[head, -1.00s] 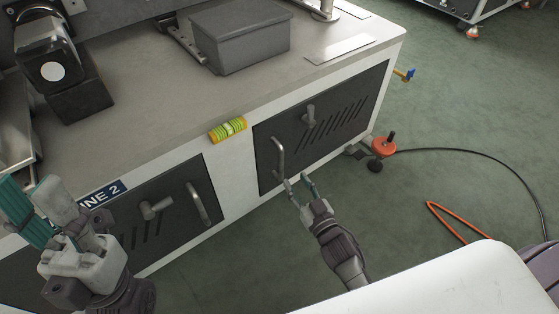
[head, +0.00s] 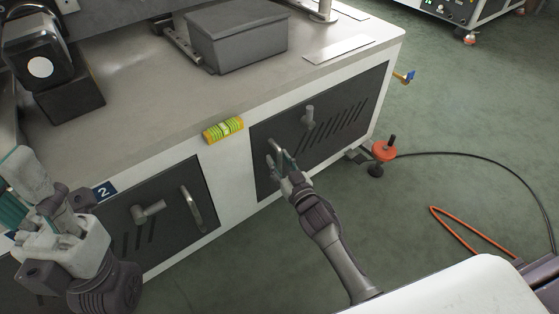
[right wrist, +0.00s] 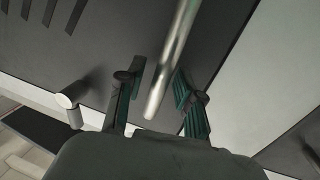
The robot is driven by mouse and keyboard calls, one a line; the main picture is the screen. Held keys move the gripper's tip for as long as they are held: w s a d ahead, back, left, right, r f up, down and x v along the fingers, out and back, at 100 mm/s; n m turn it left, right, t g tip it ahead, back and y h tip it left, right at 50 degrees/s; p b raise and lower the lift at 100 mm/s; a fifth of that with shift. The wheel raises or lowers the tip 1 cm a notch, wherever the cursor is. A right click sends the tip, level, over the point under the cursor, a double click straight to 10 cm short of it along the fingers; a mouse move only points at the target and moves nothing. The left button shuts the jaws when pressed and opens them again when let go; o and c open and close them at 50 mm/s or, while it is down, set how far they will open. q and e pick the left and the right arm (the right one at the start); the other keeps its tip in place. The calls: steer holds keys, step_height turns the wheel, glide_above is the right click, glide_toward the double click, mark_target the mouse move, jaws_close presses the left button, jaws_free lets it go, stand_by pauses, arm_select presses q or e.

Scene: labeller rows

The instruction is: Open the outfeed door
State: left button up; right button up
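The right-hand dark door (head: 335,125) on the white cabinet front has vent slots, a latch knob (head: 308,117) and an upright bar handle (head: 276,149). It looks shut, flush with the front. My right gripper (head: 280,160) is at this handle. In the right wrist view the metal handle (right wrist: 172,60) runs down between the two separated green-padded fingers (right wrist: 158,98), with visible gaps. The latch knob (right wrist: 72,108) shows at left there. My left gripper (head: 18,185) is at the left edge, away from the doors; its finger opening is unclear.
A second dark door (head: 150,215) with its own handle and knob is at left, near a "2" label. On the worktop are a yellow-green level (head: 223,130) and a grey lidded box (head: 238,40). An orange-red disc (head: 383,150) stands on the floor by the right corner.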

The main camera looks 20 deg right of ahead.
jaws_close()
